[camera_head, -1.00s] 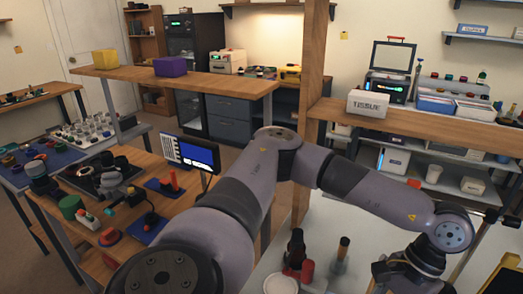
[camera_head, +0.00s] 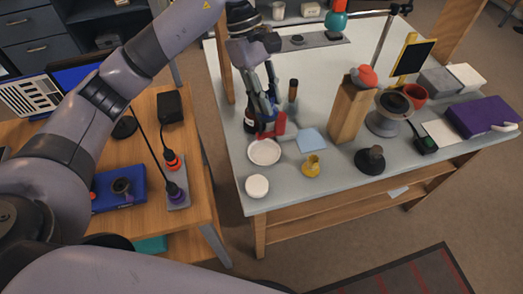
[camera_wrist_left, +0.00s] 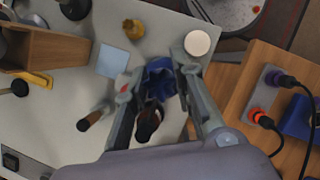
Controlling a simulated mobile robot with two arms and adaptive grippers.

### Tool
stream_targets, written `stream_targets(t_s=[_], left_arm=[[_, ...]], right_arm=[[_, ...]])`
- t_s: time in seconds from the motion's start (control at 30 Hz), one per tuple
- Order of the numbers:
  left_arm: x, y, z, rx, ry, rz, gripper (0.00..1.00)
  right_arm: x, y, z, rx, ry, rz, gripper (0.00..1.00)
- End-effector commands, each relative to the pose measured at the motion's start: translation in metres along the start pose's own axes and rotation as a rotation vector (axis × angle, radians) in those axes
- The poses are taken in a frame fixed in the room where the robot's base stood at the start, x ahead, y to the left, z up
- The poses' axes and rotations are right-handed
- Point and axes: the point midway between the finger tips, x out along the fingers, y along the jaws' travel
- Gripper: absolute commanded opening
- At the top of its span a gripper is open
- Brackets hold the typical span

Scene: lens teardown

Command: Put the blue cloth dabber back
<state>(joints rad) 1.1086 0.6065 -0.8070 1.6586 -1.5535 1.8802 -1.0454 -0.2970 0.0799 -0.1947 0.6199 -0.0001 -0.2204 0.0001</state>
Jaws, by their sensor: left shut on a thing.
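The blue cloth dabber (camera_wrist_left: 160,78) shows as a dark blue bundle between the fingers of my left gripper in the left wrist view. My left gripper (camera_head: 266,128) points down over the near left part of the grey bench (camera_head: 235,172), and it is shut on the dabber. In the head view the fingers largely hide the dabber. A white round dish (camera_head: 264,152) lies just in front of the fingertips. A red cylinder (camera_head: 280,124) stands close beside the fingers. I cannot tell whether the dabber touches the bench. My right gripper is not in view.
A dark bottle (camera_head: 250,120) and a brown-topped brush or jar (camera_head: 293,90) stand near the gripper. A pale blue square (camera_head: 312,140), a brass piece (camera_head: 312,166) and a white round lid (camera_head: 257,186) lie nearby. A tall wooden block (camera_head: 348,110) stands to the right.

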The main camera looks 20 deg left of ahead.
Motion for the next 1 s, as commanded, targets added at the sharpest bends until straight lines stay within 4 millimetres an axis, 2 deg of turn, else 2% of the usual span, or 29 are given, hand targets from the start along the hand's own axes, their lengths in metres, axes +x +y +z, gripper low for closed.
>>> stream_targets(t_s=[0.1,0.2,0.37,0.8,1.0], left_arm=[[-0.007,0.010,-0.008,-0.206,-0.005,0.088,0.00],[-0.012,0.015,-0.015,-0.321,-0.003,0.138,0.00],[-0.004,0.017,-0.024,-0.393,-0.002,0.163,0.00],[0.098,0.016,-0.066,-0.392,-0.003,0.162,0.00],[0.125,0.017,-0.079,-0.389,-0.002,0.166,0.00]], right_arm=[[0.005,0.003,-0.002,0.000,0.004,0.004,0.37],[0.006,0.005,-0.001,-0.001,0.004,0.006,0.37],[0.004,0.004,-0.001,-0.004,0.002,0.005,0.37],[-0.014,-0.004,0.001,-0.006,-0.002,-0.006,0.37],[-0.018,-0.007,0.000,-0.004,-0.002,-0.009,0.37]])
